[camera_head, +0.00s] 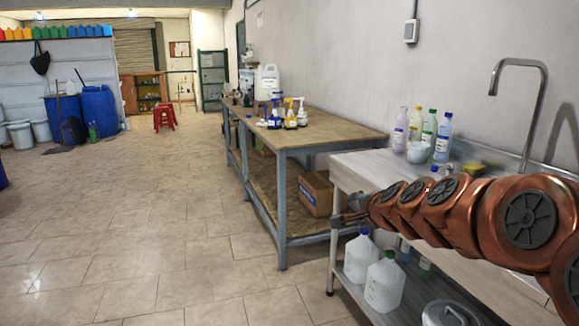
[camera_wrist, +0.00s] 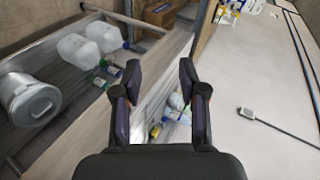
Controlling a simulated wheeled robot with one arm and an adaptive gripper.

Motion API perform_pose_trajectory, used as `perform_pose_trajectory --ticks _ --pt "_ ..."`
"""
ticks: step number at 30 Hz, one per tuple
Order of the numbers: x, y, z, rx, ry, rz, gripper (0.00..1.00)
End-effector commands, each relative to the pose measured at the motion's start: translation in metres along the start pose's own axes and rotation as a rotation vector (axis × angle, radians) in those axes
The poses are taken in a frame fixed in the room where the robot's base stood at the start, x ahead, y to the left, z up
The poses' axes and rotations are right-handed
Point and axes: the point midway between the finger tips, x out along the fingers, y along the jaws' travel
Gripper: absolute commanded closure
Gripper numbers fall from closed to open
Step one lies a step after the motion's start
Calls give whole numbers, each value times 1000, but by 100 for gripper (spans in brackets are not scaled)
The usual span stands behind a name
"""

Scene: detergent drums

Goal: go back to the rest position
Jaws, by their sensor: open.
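My gripper (camera_wrist: 161,85) is open and empty in the wrist view, its two dark fingers spread apart. In the head view my copper-coloured arm reaches in from the right, and my gripper (camera_head: 345,219) is at its far end, in front of the light sink counter (camera_head: 352,172). Between and below the fingers in the wrist view, bottles (camera_wrist: 176,108) show on the counter, partly hidden by the gripper.
White jugs (camera_head: 384,284) sit on the lower shelf. A wooden workbench (camera_head: 340,131) stands further back. The tiled floor (camera_head: 150,220) at left is largely clear.

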Motion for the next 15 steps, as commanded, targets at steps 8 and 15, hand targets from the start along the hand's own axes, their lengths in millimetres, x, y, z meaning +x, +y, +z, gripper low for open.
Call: perform_pose_trajectory --ticks 8,15 --pt "-72 109 108 -441 -360 280 58" --pt "-162 218 146 -733 -642 547 58"
